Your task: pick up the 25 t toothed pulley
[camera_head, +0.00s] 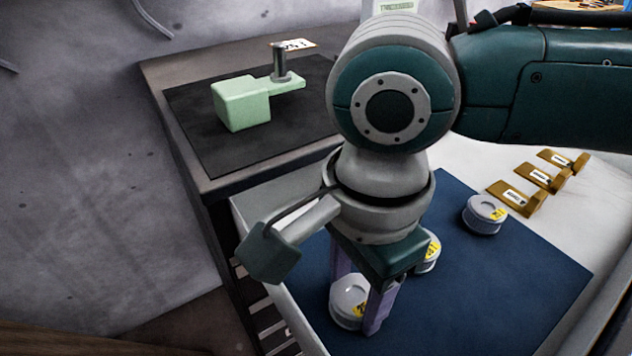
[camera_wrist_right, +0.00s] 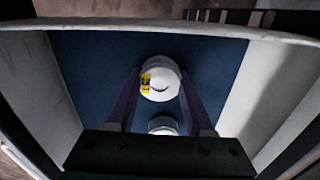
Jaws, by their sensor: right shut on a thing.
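Three round, pale grey toothed pulleys with yellow labels are on the blue mat (camera_head: 505,290). The label numbers are too small to read with certainty. My right gripper (camera_head: 356,306) points down and is shut on the front left pulley (camera_head: 346,297), with a finger on each side. In the right wrist view this held pulley (camera_wrist_right: 160,82) sits between the fingertips, its yellow label to the left. A second pulley (camera_head: 431,256) is partly hidden behind the gripper. A third pulley (camera_head: 485,215) stands apart at the back right. My left gripper is not in view.
Several tan labelled holders (camera_head: 515,198) line the white surface at the back right. On the dark table at the left stands a green fixture (camera_head: 241,104) with a grey upright post (camera_head: 281,62). A pale tray wall (camera_wrist_right: 150,28) surrounds the blue mat.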

